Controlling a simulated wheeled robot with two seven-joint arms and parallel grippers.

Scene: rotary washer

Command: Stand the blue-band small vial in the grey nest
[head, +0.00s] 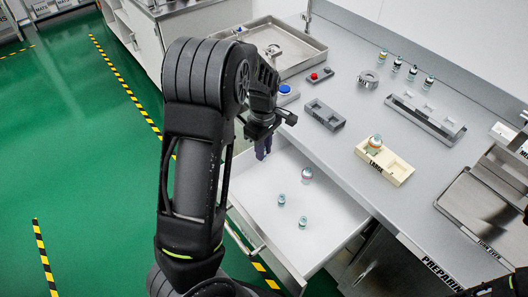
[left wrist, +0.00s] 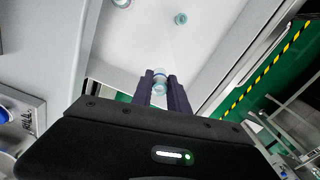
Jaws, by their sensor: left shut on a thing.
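My left gripper (head: 263,152) is over the open white drawer, fingers pointing down. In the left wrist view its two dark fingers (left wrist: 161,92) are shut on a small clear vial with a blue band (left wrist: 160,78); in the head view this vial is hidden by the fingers. The grey nest (head: 324,115), a dark grey block with recesses, lies on the bench to the right of the gripper, apart from it. No vial shows in it.
The drawer (head: 330,222) holds a larger red-banded vial (head: 306,174) and two small vials (head: 281,200) (head: 303,222). A cream block (head: 396,174) marked LARGE holds a vial. A blue button (head: 285,89), a red button box (head: 318,76) and a metal tray (head: 300,65) are near the grey nest.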

